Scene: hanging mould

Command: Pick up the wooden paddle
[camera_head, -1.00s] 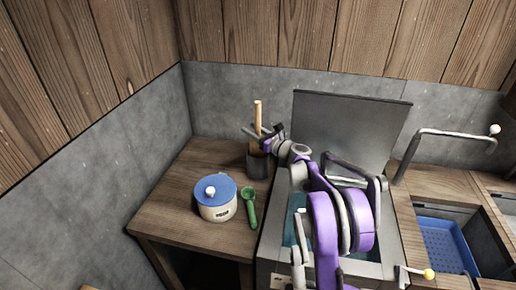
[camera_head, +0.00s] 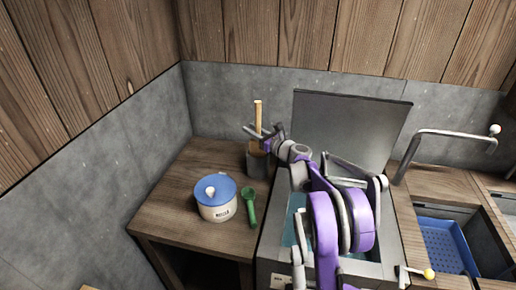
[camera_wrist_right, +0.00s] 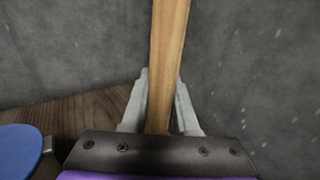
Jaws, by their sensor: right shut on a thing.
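The wooden paddle (camera_head: 258,117) stands upright in a dark grey cylindrical holder (camera_head: 257,166) at the back of the wooden table. Only its handle shows; its lower end is hidden inside the holder. My right gripper (camera_head: 257,136) reaches in from the right, just above the holder's rim, and is shut on the handle. In the right wrist view the paddle (camera_wrist_right: 168,65) rises between the two pale fingers of the gripper (camera_wrist_right: 162,100). My left gripper is not in view.
A white pot with a blue lid (camera_head: 217,199) and a green scoop (camera_head: 249,206) sit on the wooden table (camera_head: 175,208). A metal unit with a raised lid (camera_head: 347,128) stands to the right. Further right are a bent metal bar (camera_head: 450,134) and a blue tray (camera_head: 446,247).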

